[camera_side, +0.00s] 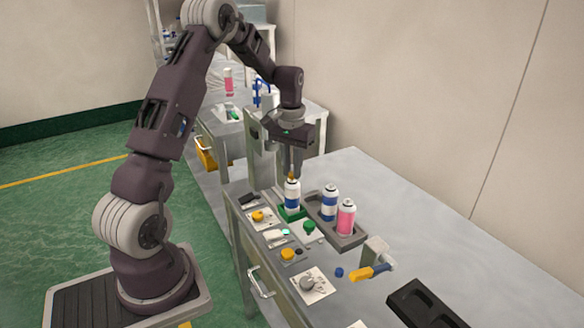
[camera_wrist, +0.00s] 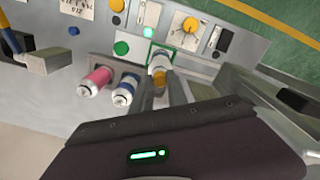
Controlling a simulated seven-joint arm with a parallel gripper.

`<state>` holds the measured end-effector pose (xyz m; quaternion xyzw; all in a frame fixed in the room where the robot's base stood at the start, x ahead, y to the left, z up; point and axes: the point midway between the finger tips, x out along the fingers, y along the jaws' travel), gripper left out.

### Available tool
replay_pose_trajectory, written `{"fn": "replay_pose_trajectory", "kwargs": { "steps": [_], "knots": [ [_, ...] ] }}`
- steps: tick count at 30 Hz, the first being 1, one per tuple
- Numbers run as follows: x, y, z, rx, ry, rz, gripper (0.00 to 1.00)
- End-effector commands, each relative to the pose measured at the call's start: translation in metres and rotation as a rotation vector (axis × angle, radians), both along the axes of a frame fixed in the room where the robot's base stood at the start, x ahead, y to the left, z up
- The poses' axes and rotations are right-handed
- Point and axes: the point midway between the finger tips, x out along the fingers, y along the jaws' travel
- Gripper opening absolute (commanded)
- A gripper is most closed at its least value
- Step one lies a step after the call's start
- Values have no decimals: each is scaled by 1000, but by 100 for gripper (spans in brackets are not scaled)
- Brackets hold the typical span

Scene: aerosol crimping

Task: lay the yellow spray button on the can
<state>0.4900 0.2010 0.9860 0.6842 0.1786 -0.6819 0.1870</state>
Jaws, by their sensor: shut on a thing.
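My gripper (camera_side: 293,171) points down over a white can with a blue band (camera_side: 292,200), which stands upright in a green-edged holder (camera_side: 291,213). The gripper is shut on the small yellow spray button (camera_side: 292,176), right at the can's top. In the wrist view the button (camera_wrist: 160,79) shows between the two fingers (camera_wrist: 162,88), with the can's white top (camera_wrist: 160,60) just beyond it. I cannot tell whether the button touches the can. The fingers hide part of it.
A grey tray (camera_side: 348,240) beside the can holds another blue-banded can (camera_side: 330,202) and a pink can (camera_side: 346,217). Panels with yellow, green and grey knobs line the bench's front edge. A yellow-handled tool (camera_side: 362,273) and a black tray (camera_side: 425,305) lie nearer. The bench's back right is clear.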

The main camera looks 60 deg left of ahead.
Motion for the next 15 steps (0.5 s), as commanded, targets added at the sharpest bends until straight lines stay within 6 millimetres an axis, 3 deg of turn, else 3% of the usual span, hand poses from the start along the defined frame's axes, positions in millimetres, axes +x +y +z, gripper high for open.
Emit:
{"fn": "replay_pose_trajectory", "kwargs": {
  "steps": [10, 11, 14, 15],
  "knots": [
    [0, 0, -1, 0, 0, 0, 3],
    [0, 0, -1, 0, 0, 0, 23],
    [0, 0, -1, 0, 0, 0, 42],
    [0, 0, -1, 0, 0, 0, 44]
  ]
}}
